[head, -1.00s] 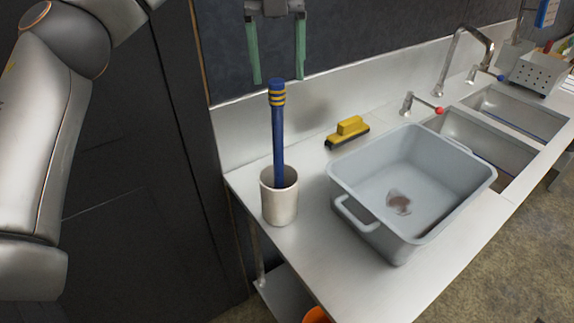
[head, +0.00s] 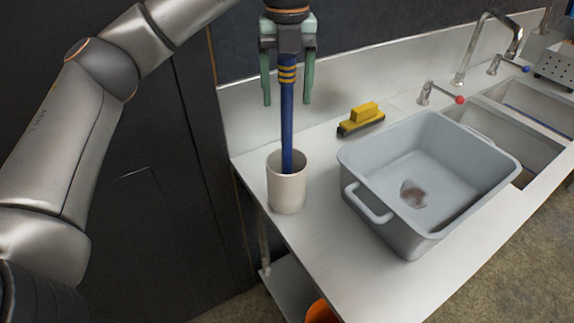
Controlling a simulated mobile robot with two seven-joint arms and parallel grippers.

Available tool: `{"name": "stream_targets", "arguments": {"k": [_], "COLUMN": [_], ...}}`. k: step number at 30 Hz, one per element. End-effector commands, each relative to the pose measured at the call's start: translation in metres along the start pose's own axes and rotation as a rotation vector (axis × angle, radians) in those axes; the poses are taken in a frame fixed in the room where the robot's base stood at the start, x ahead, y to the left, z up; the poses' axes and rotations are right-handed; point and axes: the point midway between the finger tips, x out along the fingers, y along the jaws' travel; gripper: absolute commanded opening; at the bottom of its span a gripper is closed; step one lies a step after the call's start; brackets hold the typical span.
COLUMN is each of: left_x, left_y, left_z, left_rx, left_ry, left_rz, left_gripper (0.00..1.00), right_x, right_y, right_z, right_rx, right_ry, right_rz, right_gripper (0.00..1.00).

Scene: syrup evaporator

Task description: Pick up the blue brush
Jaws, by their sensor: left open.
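The blue brush (head: 287,125) stands upright in a pale cup (head: 287,188) at the left end of the steel counter. Its blue handle has yellow bands near the top; its lower end is hidden inside the cup. My left gripper (head: 287,102) points down over the handle, with its two green fingers apart. In the picture one finger shows on each side of the banded upper handle, with gaps between. I cannot tell from this view whether the handle is fully between them in depth. My right gripper is not in view.
A grey tub (head: 425,190) with a brown stain or lump inside stands right of the cup. A yellow scrubbing brush (head: 362,117) lies behind it. Sinks, taps (head: 485,45) and a perforated holder (head: 556,65) are at the right. An orange thing (head: 320,312) shows below the counter.

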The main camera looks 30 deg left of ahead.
Motion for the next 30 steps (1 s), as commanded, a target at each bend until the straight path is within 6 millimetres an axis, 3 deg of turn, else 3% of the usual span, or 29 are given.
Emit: {"name": "stream_targets", "arguments": {"k": [4, 12, 30], "left_x": [0.016, 0.0177, 0.0175], "left_y": [0.0009, 0.0005, 0.0004], "left_z": [0.0003, 0.0003, 0.0002], "left_rx": [-0.001, -0.001, 0.0], "left_ry": [0.0, -0.001, -0.001], "left_rz": [0.001, -0.001, -0.001], "left_gripper": [0.71, 0.7, 0.03], "right_x": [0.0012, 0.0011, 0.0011], "right_y": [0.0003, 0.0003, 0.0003], "right_z": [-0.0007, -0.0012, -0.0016], "right_rx": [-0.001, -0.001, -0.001], "right_ry": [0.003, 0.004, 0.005], "right_rz": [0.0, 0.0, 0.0], "right_gripper": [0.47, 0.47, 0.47]}}
